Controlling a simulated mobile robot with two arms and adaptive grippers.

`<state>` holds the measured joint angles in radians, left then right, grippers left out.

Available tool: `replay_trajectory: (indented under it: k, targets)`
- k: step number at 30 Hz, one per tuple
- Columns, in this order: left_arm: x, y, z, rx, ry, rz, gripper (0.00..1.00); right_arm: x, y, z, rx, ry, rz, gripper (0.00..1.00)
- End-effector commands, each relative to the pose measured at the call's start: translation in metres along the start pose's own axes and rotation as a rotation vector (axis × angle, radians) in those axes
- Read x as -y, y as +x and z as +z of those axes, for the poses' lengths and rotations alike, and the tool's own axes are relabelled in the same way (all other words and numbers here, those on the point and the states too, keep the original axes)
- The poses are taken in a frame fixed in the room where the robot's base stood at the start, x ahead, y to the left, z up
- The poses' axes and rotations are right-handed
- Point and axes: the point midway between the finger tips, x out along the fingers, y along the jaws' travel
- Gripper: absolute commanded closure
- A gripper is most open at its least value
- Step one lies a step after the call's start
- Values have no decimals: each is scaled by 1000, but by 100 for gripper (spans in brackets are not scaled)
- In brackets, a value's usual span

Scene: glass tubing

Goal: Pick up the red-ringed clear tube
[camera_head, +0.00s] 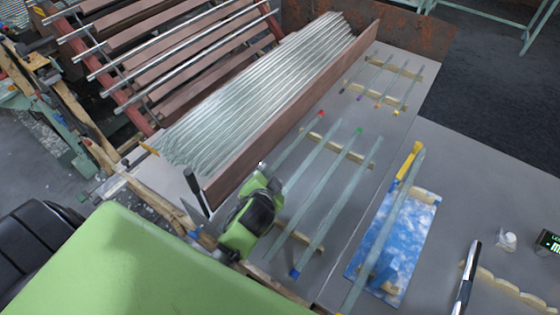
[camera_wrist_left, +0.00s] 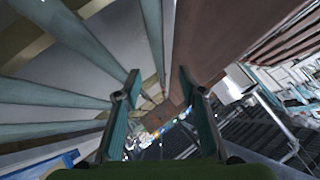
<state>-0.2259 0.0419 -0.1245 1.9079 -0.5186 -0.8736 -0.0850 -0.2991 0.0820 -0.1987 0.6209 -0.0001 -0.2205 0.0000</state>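The red-ringed clear tube (camera_head: 300,140) lies slanted on wooden supports on the grey table in the head view, its red band at the far end. Its near end runs down towards my left gripper (camera_head: 268,180), which hides part of it. In the left wrist view the two fingers of my left gripper (camera_wrist_left: 157,88) stand apart with a gap between them. A clear glass tube (camera_wrist_left: 154,38) shows beyond that gap; its ring colour cannot be seen there. I cannot tell if the fingers touch a tube. My right gripper is not in view.
Close right lie other clear tubes, including a green-ringed (camera_head: 340,157) and a blue-ringed one (camera_head: 325,228). A brown trough (camera_head: 300,118) of many tubes stands close left. A blue-and-white board (camera_head: 408,235) with a yellow-ended tube lies right. Bare grey table (camera_head: 480,190) lies further right.

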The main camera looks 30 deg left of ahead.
Motion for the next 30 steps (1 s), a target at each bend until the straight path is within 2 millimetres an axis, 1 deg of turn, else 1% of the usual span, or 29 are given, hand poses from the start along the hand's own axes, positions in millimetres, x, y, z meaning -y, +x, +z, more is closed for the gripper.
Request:
replay_trajectory:
  k: [1, 3, 6, 9, 13, 17, 22, 24, 27, 30]
  targets:
    - [1, 10, -2, -1, 2, -1, 63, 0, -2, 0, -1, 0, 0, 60]
    - [1, 23, -2, 0, 2, 0, 63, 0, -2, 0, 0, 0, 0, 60]
    - [0, 38, -2, 0, 1, 0, 63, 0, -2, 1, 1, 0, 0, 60]
    - [0, 48, -2, -1, 1, -1, 63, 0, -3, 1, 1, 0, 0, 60]
    - [0, 54, -1, 0, 1, 0, 63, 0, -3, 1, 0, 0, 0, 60]
    - [0, 61, -6, -2, 0, 0, 63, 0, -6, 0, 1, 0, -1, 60]
    - [-2, 81, -14, -1, 1, 0, 63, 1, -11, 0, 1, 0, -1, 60]
    - [-4, 90, -14, 1, 1, 0, 63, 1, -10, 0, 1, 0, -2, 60]
    - [-4, 100, -13, 1, 1, 0, 63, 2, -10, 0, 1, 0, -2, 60]
    - [-4, 105, -13, -1, 0, 0, 63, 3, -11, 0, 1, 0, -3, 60]
